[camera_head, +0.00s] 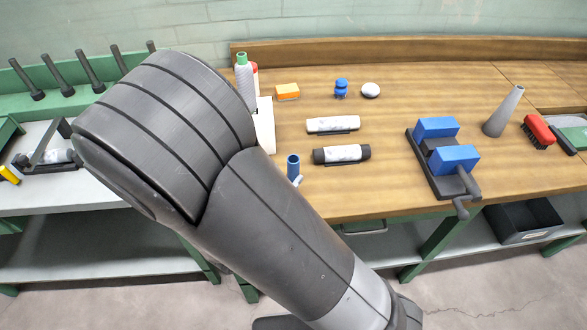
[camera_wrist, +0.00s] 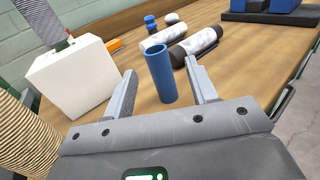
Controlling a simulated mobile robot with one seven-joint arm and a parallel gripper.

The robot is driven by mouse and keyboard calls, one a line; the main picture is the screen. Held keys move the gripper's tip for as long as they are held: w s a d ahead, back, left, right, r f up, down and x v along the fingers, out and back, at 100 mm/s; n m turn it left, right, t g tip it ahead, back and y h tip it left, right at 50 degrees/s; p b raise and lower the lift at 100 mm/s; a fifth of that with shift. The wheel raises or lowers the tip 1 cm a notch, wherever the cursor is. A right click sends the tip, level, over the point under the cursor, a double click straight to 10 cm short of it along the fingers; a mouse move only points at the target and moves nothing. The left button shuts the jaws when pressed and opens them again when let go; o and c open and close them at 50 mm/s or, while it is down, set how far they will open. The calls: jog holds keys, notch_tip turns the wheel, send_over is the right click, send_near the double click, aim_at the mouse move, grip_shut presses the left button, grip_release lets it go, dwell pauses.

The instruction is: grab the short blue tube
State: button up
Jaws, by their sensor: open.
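The short blue tube (camera_head: 293,167) stands upright on the wooden bench near its front edge, just right of my arm in the head view. In the wrist view the blue tube (camera_wrist: 160,74) stands between and slightly beyond my two fingers, with its open top showing. My gripper (camera_wrist: 160,82) is open, with one finger on each side of the tube and visible space to each finger. In the head view my arm hides most of the gripper; only a small light piece shows beside the tube's base.
A white block (camera_wrist: 75,78) stands close to the left finger. A dark-capped roll (camera_head: 341,154) and a white roll (camera_head: 333,124) lie behind the tube to the right. A blue vise (camera_head: 445,150) stands farther right. The bench between roll and vise is clear.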

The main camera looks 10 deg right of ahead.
aim_at(290, 166)
jog(key=x, duration=0.5)
jog(key=shift+w+d+f, duration=0.1)
jog(key=shift+w, duration=0.25)
jog(key=shift+c, duration=0.2)
jog(key=c, duration=1)
